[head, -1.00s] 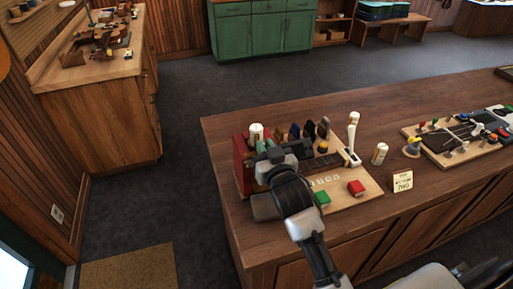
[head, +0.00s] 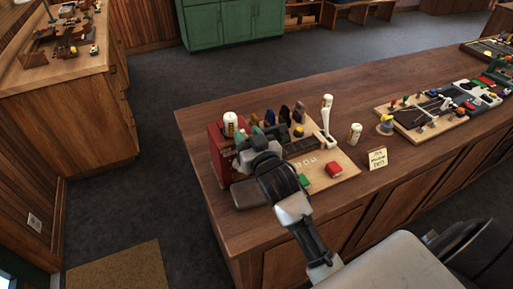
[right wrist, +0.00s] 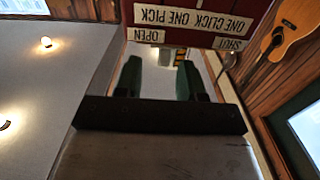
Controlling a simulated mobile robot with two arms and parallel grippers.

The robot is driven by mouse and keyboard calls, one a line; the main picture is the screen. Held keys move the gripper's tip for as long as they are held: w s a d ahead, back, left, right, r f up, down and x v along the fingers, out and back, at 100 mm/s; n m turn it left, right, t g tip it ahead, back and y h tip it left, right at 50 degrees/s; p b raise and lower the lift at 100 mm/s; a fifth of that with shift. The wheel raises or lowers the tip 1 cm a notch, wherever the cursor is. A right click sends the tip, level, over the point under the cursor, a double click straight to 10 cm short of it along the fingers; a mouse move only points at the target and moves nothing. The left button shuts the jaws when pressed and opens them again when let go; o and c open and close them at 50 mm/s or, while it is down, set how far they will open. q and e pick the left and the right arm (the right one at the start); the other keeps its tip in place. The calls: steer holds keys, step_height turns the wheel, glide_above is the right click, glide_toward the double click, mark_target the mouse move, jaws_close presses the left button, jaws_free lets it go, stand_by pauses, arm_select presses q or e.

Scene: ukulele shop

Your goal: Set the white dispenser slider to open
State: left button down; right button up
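The red dispenser (head: 217,150) stands at the left end of the wooden bench, on a light board. In the right wrist view its red front (right wrist: 205,12) appears upside down, with an OPEN label (right wrist: 146,36) and a SHUT label (right wrist: 230,44). A small pale piece (right wrist: 167,56), possibly the white slider, shows between the fingertips below the labels; its exact position is unclear. My right gripper (right wrist: 160,80) has its dark green fingers apart, in front of the dispenser. In the head view the right gripper (head: 243,150) partly hides the dispenser front. My left gripper is not in view.
A note card (head: 377,158) stands near the front edge. Another tool board (head: 425,115) lies right. The bench's back strip is clear.

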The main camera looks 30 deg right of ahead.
steer(key=s+b, duration=0.2)
steer(key=s, duration=0.8)
steer(key=shift+a+b, duration=0.15)
steer(key=shift+b, duration=0.25)
